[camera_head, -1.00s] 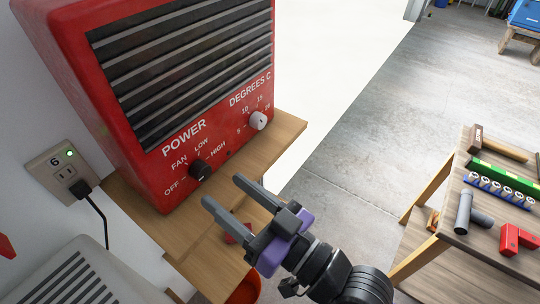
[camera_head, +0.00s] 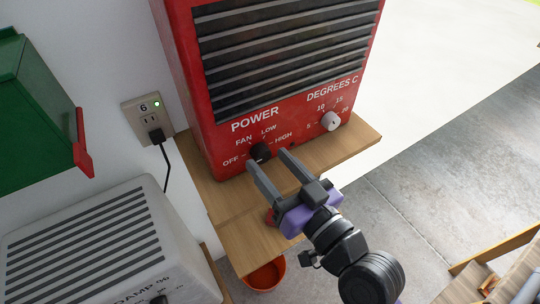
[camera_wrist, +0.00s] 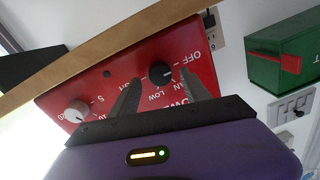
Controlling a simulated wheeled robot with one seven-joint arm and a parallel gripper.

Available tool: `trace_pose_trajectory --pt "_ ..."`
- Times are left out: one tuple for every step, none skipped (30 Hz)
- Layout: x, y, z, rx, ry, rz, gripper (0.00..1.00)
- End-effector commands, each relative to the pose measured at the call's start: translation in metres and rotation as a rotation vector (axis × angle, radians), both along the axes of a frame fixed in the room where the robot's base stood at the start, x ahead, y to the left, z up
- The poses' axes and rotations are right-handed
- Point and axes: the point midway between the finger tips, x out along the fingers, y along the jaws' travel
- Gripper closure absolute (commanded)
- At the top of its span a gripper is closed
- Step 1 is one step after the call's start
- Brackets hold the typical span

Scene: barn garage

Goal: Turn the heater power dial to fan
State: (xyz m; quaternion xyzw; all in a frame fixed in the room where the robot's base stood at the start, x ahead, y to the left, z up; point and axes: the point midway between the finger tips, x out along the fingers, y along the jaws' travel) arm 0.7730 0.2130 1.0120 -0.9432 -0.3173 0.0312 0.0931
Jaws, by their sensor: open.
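The red heater (camera_head: 207,123) stands on a wooden shelf. Its black power dial (camera_head: 260,152) is at the lower front, with OFF, FAN, LOW and HIGH printed around it. My gripper (camera_head: 266,158) is open and empty, its two fingers pointing at the dial. In the wrist view the dial (camera_wrist: 160,73) appears between the two fingers (camera_wrist: 159,77). I cannot tell whether either finger touches it. The dial's setting is too small to read surely. The HIGH label is partly hidden by a finger in the wrist view.
A white temperature dial (camera_head: 330,121) sits right of the power dial. The wooden shelf (camera_head: 345,146) lies below the heater. A wall outlet (camera_head: 147,112) with a black plug, a green box (camera_head: 40,120) and a white appliance (camera_head: 100,245) are on the left. An orange bucket (camera_head: 265,274) is below.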

Motion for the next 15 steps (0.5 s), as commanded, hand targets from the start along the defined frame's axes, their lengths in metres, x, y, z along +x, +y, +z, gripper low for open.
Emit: trace_pose_trajectory --pt "0.0043 0.0034 0.0013 0.000 0.000 0.001 0.45" --pt "0.0060 0.0046 0.0012 0.000 0.000 0.001 0.45" --pt "0.0077 0.0059 0.0007 0.000 0.000 0.000 0.45" --pt "0.0087 0.0067 0.0003 -0.001 0.001 0.000 0.45" --pt "0.0096 0.0072 0.0000 -0.001 0.001 0.000 0.45" --pt "0.0103 0.0076 -0.0003 -0.001 0.001 -0.001 0.45" --pt "0.0105 0.0080 -0.0004 -0.001 0.001 -0.001 0.45" --pt "0.0107 0.0079 -0.0004 -0.001 0.001 -0.001 0.45" --pt "0.0107 0.0080 -0.0005 -0.001 0.001 -0.001 0.45" --pt "0.0107 0.0080 -0.0005 -0.001 0.001 -0.001 0.45" --pt "0.0106 0.0079 -0.0005 -0.001 0.001 -0.001 0.45" --pt "0.0106 0.0079 -0.0005 -0.001 0.001 -0.001 0.45" --pt "0.0105 0.0078 -0.0005 -0.001 0.001 -0.001 0.45" --pt "0.0105 0.0078 -0.0005 -0.001 0.001 -0.001 0.51" --pt "0.0105 0.0078 -0.0004 -0.001 0.001 -0.001 0.59"
